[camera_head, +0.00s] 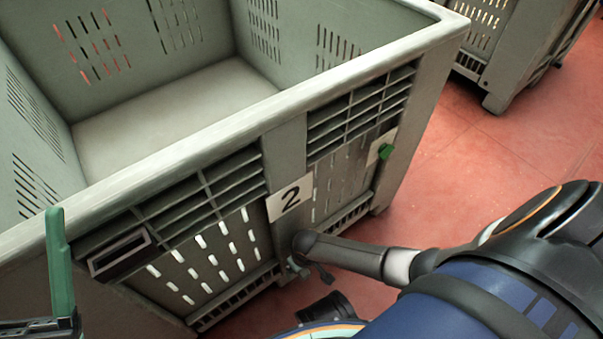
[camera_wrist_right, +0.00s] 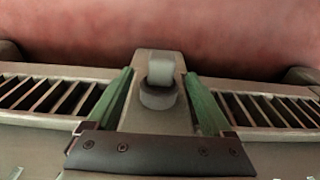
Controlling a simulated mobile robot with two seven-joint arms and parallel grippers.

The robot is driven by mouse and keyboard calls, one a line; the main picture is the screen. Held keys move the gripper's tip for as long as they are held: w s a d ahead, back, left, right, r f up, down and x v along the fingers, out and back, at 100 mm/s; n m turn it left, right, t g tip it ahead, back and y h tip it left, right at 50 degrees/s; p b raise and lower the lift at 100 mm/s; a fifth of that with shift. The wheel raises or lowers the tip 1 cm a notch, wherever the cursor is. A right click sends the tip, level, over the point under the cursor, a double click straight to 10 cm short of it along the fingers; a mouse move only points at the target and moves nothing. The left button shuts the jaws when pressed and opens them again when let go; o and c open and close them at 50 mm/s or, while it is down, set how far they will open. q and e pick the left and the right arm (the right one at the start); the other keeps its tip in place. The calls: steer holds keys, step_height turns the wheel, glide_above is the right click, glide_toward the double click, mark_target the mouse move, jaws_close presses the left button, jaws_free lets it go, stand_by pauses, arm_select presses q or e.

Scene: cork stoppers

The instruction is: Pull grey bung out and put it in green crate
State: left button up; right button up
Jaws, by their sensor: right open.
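The grey bung (camera_wrist_right: 159,75) sits in a darker grey collar on the crate's central post in the right wrist view. My right gripper (camera_wrist_right: 160,84) is open, with one green finger on each side of the bung and gaps between. In the head view my right wrist reaches the lower front of the crate, and its fingers and the bung are hard to make out. A large grey-green crate (camera_head: 330,75), labelled 2, fills the left and middle, open-topped and empty where visible. My left gripper (camera_head: 58,262) shows only one upright green finger at the left edge.
The number plate (camera_head: 289,199) is above my right wrist. Another crate (camera_head: 497,45) stands at the top right. Red floor (camera_head: 490,135) is open between them.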

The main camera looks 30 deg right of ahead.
steer(key=shift+c, duration=0.2)
jaws_close()
stand_by(0.5)
